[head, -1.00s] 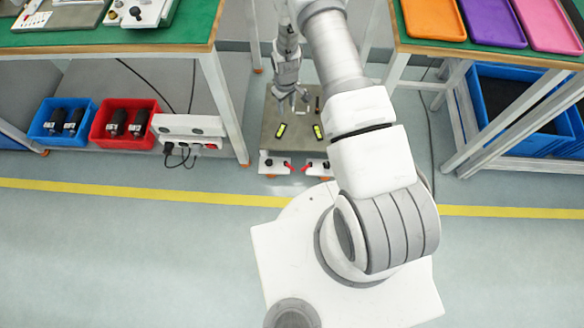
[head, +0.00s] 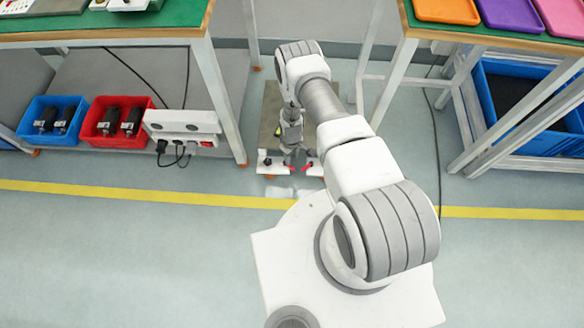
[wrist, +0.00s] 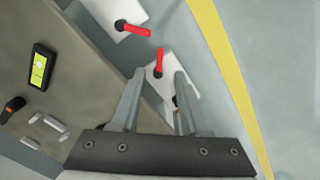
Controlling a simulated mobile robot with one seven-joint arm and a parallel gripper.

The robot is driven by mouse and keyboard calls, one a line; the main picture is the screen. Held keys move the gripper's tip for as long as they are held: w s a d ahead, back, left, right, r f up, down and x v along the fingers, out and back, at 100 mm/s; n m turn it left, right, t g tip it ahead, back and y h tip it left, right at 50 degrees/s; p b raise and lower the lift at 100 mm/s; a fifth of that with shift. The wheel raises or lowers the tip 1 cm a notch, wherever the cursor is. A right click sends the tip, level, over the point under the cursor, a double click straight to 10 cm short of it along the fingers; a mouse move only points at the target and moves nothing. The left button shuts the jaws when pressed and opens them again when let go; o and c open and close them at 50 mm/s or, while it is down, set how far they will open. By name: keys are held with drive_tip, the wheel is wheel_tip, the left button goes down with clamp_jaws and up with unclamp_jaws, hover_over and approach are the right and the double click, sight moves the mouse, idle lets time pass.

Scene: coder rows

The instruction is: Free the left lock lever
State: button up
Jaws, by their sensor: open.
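Two red lock levers with black pivots sit on white blocks at the near edge of a grey plate. The left lever (wrist: 159,60) is the lower one in the wrist view, and its red arm points up toward the other block. Its white block (head: 265,162) shows in the head view. The right lever (wrist: 135,29) points toward the yellow line side. My gripper (wrist: 160,75) is open and empty, its fingertips on either side of the left lever's pivot in the picture. I cannot tell the height gap. In the head view my gripper (head: 295,156) partly covers the levers.
The grey plate (wrist: 95,65) carries a black device with a yellow-green face (wrist: 39,68) and small metal cylinders (wrist: 50,122). Table legs stand on both sides. A red bin (head: 90,133) and a white socket box (head: 185,122) sit at left. The floor in front is clear.

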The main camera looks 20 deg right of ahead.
sight(292, 168)
wheel_tip(292, 168, down, 9)
drive_tip(key=b, duration=0.3)
drive_tip(key=shift+r, duration=0.2)
clamp_jaws()
